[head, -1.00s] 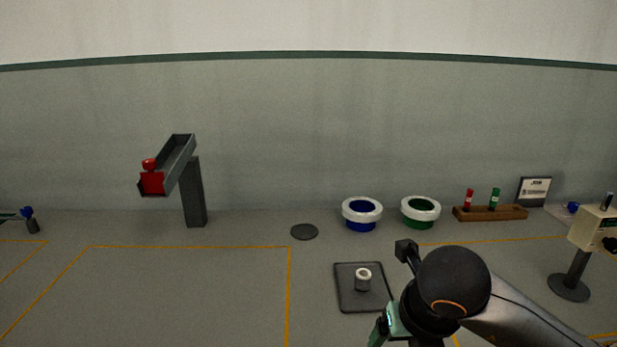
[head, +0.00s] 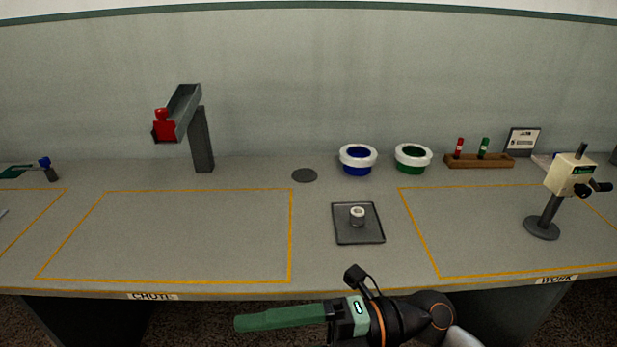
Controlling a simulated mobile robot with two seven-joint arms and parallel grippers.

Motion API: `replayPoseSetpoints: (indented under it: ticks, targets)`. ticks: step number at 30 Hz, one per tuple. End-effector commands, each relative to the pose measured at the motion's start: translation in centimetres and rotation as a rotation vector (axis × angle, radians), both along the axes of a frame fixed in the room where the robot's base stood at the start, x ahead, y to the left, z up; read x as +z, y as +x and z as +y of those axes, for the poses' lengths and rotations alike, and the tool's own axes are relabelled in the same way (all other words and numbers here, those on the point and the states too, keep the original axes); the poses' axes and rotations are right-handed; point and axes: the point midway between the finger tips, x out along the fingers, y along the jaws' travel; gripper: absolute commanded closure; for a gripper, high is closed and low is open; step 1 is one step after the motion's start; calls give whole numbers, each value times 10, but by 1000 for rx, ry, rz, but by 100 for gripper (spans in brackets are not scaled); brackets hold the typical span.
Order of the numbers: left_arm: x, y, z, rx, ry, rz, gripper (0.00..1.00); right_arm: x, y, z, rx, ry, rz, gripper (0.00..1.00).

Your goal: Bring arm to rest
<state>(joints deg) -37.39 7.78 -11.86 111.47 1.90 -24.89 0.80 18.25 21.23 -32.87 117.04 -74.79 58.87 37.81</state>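My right arm comes in at the bottom right. Its gripper (head: 240,324) is in front of the table's front edge, low in the picture, with its green fingers pointing left. The fingers overlap in this side view, so I cannot tell whether they are open or shut. I see nothing held in them. My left gripper is not in view.
The table (head: 230,235) has orange outlined areas, largely clear. A chute with a red part (head: 165,131), a tray (head: 370,237), blue (head: 358,169) and green-centred bowls (head: 413,165), a wooden rack (head: 480,161) and a cream device on a stand (head: 569,174) stand on it.

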Motion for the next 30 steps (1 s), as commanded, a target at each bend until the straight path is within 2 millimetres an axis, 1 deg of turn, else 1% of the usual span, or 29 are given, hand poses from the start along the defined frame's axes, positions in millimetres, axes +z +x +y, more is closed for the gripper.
replayPoseSetpoints:
  ticks: [1, 2, 3, 5, 6, 8, 9, 10, 11, 12, 14, 15, 16, 17, 18, 20, 21, 24, 26, 30]
  targets:
    - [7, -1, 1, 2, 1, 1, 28, 17, 11, -4, -78, 138, 114, 18]
    - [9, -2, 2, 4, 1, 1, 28, 24, 20, -9, -133, 213, 174, 18]
    - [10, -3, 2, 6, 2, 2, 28, 29, 35, -18, -213, 306, 261, 18]
    - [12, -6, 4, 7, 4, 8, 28, 28, 59, -36, -349, 426, 396, 18]
    - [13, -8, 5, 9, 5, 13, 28, 22, 75, -51, -448, 492, 490, 18]
    - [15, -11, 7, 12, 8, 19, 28, 1, 97, -76, -608, 570, 637, 18]
    - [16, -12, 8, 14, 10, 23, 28, -20, 109, -94, -720, 605, 739, 18]
    - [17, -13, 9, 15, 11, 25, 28, -39, 115, -109, -805, 623, 817, 18]
    - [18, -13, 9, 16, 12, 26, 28, -58, 118, -121, -882, 634, 891, 18]
    - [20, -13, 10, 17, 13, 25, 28, -84, 119, -137, -982, 639, 985, 18]
    - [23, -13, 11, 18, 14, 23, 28, -125, 114, -158, -1119, 628, 1122, 18]
    - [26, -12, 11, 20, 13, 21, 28, -152, 105, -170, -1203, 611, 1211, 18]
    - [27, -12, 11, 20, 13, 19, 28, -172, 97, -179, -1263, 595, 1276, 18]
    - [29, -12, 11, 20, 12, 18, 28, -191, 88, -186, -1316, 575, 1339, 18]
    - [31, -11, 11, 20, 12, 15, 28, -214, 74, -195, -1383, 546, 1419, 18]
    - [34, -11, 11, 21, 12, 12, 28, -244, 51, -204, -1465, 500, 1528, 18]
    - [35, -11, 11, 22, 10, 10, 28, -261, 36, -209, -1511, 468, 1591, 18]
    - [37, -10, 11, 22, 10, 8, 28, -292, 3, -216, -1589, 399, 1718, 18]
    - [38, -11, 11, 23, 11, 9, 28, -303, -11, -219, -1617, 370, 1770, 18]
    - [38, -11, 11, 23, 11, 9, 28, -304, -13, -219, -1621, 366, 1776, 18]
